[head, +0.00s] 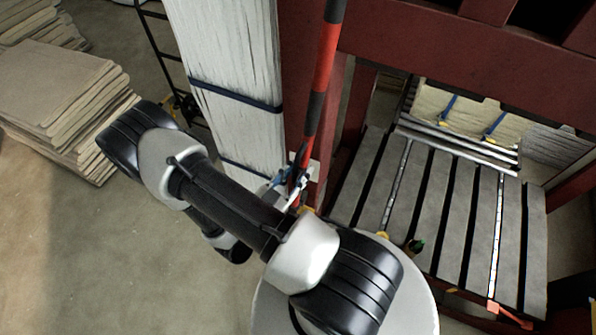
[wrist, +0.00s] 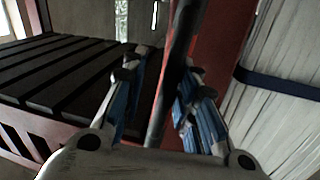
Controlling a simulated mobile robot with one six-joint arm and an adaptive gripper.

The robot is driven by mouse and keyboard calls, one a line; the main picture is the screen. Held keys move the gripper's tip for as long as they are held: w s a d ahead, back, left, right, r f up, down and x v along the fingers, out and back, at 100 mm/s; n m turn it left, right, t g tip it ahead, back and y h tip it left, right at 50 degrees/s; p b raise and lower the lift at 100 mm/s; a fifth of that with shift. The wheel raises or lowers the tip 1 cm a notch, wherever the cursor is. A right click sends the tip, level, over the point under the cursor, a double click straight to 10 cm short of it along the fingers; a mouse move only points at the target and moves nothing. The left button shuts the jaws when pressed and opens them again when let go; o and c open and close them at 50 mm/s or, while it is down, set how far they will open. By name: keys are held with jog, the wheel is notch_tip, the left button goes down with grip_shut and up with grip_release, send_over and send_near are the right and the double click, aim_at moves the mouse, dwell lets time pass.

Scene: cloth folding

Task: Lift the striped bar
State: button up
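The striped bar (head: 322,85), banded red and black, stands steeply slanted in the head view beside a dark red post. Its lower end is hidden near my gripper (head: 291,184). In the wrist view the bar (wrist: 182,42) runs down between the blue fingers of my gripper (wrist: 162,88). The fingers are spread apart, with a visible gap between the bar and the left fingers. The bar is closer to the right fingers; I cannot tell whether it touches them.
A pale wrapped stack (head: 232,75) with dark blue straps stands left of the bar. The dark red post (head: 296,60) is close behind. A grey slatted platform (head: 440,205) lies to the right. Stacked slabs (head: 65,100) are at far left, with bare floor in front.

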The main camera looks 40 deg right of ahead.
jog(key=shift+o, duration=0.4)
jog(key=s+a, duration=0.1)
jog(key=a, duration=1)
jog(key=shift+s+a+r, duration=0.2)
jog(key=shift+s+a, duration=0.2)
